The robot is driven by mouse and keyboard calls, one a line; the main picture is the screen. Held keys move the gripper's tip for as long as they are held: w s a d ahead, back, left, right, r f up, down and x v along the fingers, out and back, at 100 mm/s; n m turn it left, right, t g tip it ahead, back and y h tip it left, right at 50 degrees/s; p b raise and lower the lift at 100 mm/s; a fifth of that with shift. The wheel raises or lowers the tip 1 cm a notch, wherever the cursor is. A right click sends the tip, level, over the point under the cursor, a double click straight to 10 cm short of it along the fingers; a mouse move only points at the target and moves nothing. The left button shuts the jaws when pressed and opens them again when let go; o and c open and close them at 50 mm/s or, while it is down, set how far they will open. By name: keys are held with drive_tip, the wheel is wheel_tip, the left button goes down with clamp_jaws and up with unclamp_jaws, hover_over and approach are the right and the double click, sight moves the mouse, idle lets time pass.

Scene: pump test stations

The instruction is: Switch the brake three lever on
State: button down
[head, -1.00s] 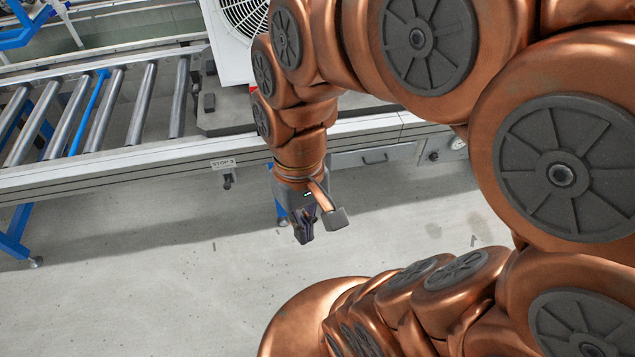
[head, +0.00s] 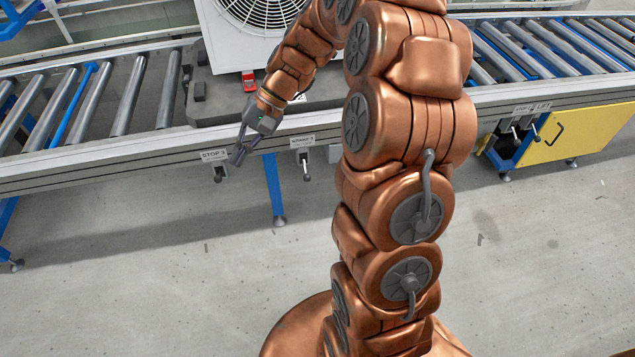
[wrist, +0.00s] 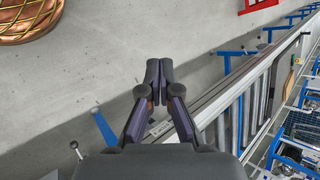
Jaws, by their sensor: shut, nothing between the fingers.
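The brake three lever (head: 306,172) hangs down under its "BRAKE 3" label (head: 302,141) on the conveyor's front rail in the head view. My gripper (head: 237,158) is shut and empty in front of the rail. It is left of the brake three lever, apart from it, and close to the "STOP 3" label (head: 213,155). In the wrist view my shut fingers (wrist: 159,68) point along the rail. A small dark-knobbed lever (wrist: 75,146) shows at the lower left there; I cannot tell which lever it is.
The stop three lever (head: 218,175) hangs just left of my gripper. A blue leg (head: 273,185) stands between the two levers. A white fan unit (head: 240,45) and a red item (head: 249,80) sit on the conveyor. The floor in front is clear; a yellow cabinet (head: 575,138) is at the right.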

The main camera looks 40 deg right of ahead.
drive_tip(key=w+d+f+m+t+y+b, duration=0.1)
drive_tip(key=w+d+f+m+t+b, duration=0.25)
drive_tip(key=w+d+f, duration=0.45)
drive_tip(key=w+d+f+m+t+y+b, duration=0.1)
drive_tip(key=w+d+f+m+t+b, duration=0.25)
drive_tip(key=d+f, duration=0.7)
drive_tip(key=m+t+h+b, duration=0.3)
drive_tip(key=m+h+b, duration=0.1)
drive_tip(key=m+b, duration=0.2)
approach(306, 172)
drive_tip(key=s+d+f, duration=0.3)
drive_tip(key=d+f, duration=0.1)
drive_tip(key=d, duration=0.3)
drive_tip(key=shift+s, duration=0.1)
drive_tip(key=w+a+f+b, duration=0.2)
drive_tip(key=w+a+f, duration=0.1)
drive_tip(key=w+a, duration=0.4)
drive_tip(key=shift+a, duration=0.85)
